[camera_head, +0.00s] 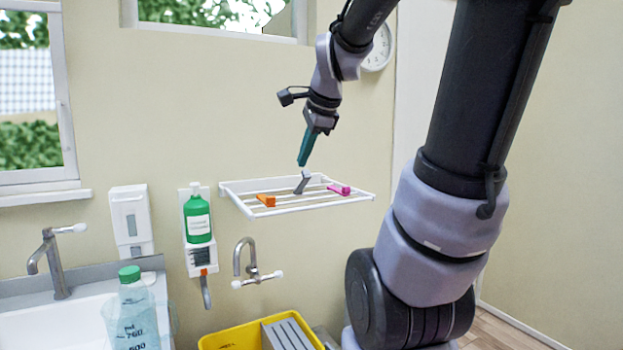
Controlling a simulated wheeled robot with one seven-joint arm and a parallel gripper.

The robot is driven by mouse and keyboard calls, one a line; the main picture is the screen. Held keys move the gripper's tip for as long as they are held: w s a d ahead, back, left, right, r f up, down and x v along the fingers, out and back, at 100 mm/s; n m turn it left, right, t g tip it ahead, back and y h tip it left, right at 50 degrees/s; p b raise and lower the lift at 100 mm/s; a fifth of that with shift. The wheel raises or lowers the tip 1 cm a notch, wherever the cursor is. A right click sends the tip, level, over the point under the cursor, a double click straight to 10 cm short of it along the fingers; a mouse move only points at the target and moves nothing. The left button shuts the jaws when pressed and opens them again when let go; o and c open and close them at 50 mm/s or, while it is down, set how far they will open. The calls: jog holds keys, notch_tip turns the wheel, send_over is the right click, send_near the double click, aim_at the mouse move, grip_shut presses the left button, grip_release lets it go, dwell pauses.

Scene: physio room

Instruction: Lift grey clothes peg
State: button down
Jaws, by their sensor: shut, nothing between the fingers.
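The grey clothes peg (302,182) stands tilted on the white wire rack (346,200) on the wall, between an orange peg (266,200) and a pink peg (339,189). My gripper (302,164) has teal fingers that point down. It is shut and empty, its tips just above the top of the grey peg. I cannot tell whether the tips touch the peg.
A green bottle (197,218) in a wall holder and a white dispenser (131,222) are left of the rack. A wall tap (254,264) and a yellow crate (230,341) are below. A sink (50,328) with a clear bottle (137,312) is at lower left.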

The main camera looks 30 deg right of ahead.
aim_at(301, 182)
jog(key=w+d+f+m, duration=0.4)
jog(key=w+d+m, duration=0.55)
jog(key=m, duration=0.65)
jog(key=d+x, duration=0.1)
jog(key=x, duration=0.8)
jog(key=shift+w+d+r+g+h, duration=0.15)
jog(key=shift+w+r+g+h, duration=0.15)
jog(key=shift+w+r, duration=0.95)
